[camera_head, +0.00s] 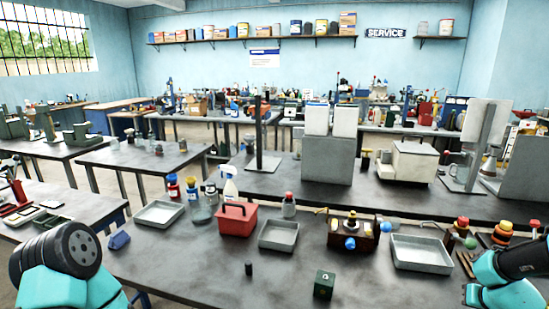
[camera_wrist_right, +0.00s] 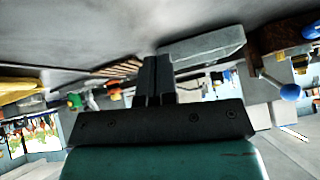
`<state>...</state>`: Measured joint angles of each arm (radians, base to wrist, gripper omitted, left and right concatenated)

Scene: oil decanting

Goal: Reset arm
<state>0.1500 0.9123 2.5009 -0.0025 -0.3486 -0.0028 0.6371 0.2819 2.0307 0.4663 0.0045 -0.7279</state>
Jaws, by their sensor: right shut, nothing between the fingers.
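My right gripper (camera_wrist_right: 157,75) shows in the right wrist view with its two dark fingers pressed together and nothing between them. A grey metal tray (camera_wrist_right: 205,48) lies beyond the fingers there, and that view is upside down. In the head view my right arm (camera_head: 505,290) comes in at the bottom right corner, beside the right-hand grey tray (camera_head: 422,268); its fingers are not visible there. My left arm (camera_head: 62,280) is at the bottom left, with only a dark round joint and teal links visible. My left gripper is not in view.
The dark workbench (camera_head: 190,262) holds a red toolbox (camera_head: 238,220), a middle tray (camera_head: 278,248), a left tray (camera_head: 160,222), a brown device with blue knobs (camera_head: 352,242), a small green box (camera_head: 324,285) and a black cylinder (camera_head: 249,269). The front left of the bench is mostly clear.

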